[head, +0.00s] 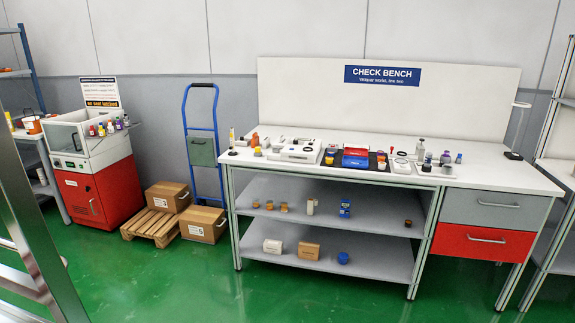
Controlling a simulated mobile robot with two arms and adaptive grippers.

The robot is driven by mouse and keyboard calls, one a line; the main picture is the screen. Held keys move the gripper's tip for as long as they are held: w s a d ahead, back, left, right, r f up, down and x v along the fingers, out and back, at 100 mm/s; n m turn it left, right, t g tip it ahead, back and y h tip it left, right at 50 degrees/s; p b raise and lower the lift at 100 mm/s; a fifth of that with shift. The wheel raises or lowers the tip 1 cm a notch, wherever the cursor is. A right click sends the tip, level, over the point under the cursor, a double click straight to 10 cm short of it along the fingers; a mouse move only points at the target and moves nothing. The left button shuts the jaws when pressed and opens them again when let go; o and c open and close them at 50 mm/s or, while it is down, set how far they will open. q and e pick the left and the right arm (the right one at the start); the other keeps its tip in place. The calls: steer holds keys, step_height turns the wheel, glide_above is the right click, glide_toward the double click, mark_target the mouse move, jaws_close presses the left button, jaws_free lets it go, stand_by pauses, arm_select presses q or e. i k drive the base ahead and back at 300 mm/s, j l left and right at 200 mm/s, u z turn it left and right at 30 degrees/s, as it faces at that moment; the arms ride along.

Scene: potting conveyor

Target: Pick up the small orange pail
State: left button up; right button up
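Two orange items could be the small orange pail, but both are too small to tell. One orange item (255,139) stands on the left part of the white check bench top (450,176). Another orange item (34,127) sits on the shelf unit at the far left edge. Neither of my grippers shows in the head view.
A red cabinet machine (88,196), a pallet (152,226) with cardboard boxes, and a blue hand truck (217,130) stand left of the bench. Many small items crowd the bench top. The green floor (170,285) in front is clear. A metal frame (35,245) rises at left.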

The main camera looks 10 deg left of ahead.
mark_target(31, 125)
steer(key=i+u, duration=0.15)
steer(key=i, duration=0.35)
steer(key=i+u, duration=0.2)
steer(key=i, duration=0.3)
steer(key=i+l+u, duration=0.15)
steer(key=i, duration=0.35)
steer(key=i+l+u, duration=0.15)
steer(key=i, duration=0.3)
steer(key=i+j+u, duration=0.25)
steer(key=u, duration=0.25)
steer(key=i+u, duration=0.85)
steer(key=u, duration=0.15)
steer(key=i+l+u, duration=0.2)
steer(key=i+u, duration=0.15)
steer(key=u, duration=0.15)
steer(key=i+j, duration=0.15)
steer(key=i, duration=0.85)
steer(key=i+j+u, duration=0.15)
steer(key=i, duration=0.9)
steer(key=i+z, duration=0.25)
steer(key=i+j+z, duration=0.3)
steer(key=i, duration=0.15)
steer(key=i+j+z, duration=0.25)
steer(key=i, duration=0.15)
steer(key=i+z, duration=0.2)
steer(key=z, duration=0.5)
